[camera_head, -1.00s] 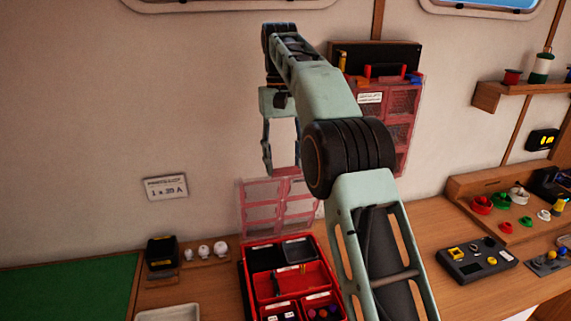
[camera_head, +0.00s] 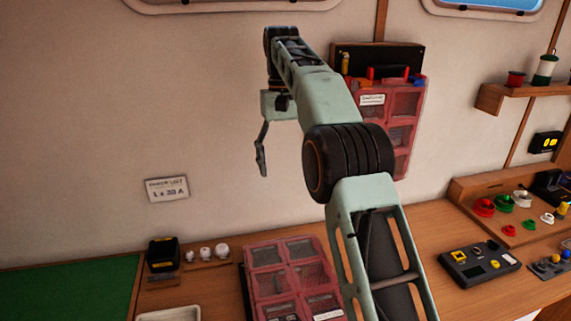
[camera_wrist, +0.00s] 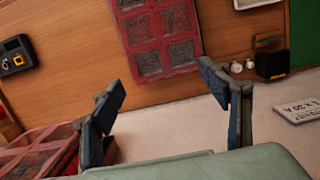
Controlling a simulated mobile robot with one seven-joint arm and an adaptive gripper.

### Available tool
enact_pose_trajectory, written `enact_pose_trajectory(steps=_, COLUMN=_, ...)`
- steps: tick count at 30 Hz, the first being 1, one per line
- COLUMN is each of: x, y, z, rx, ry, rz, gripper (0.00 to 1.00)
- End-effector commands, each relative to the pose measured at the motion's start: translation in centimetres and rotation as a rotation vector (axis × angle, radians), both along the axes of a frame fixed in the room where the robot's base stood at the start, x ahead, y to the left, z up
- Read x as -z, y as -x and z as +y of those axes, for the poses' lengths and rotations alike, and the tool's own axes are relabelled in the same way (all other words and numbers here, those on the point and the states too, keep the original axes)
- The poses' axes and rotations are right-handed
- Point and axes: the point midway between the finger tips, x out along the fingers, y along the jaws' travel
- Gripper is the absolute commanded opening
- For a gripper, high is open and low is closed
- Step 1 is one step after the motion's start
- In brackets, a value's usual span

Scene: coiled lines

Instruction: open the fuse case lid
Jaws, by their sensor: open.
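The fuse case (camera_head: 250,282) lies on the bench with its translucent red, paneled lid (camera_head: 283,252) down over it. In the wrist view the lid (camera_wrist: 157,40) shows at the top, also lying flat. My arm hides the case's right part in the head view. My gripper (camera_head: 262,168) is raised above and behind the case, near the wall, clear of the lid. In the wrist view my gripper (camera_wrist: 165,85) is open, with nothing between its fingers.
A placard (camera_head: 167,189) is on the wall at left. A black box (camera_head: 162,253) and white knobs (camera_head: 205,254) stand left of the case. A black panel (camera_head: 480,265) lies at right.

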Motion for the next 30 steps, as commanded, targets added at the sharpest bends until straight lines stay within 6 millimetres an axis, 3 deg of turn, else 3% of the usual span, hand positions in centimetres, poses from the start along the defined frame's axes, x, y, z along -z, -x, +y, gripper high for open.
enact_pose_trajectory(steps=14, x=-0.1, y=0.5, z=-0.1, rx=0.0, ry=0.0, rz=-0.001, gripper=0.7)
enact_pose_trajectory(steps=30, x=1.1, y=4.1, z=-1.2, rx=0.001, ry=0.0, rz=0.001, gripper=0.7)
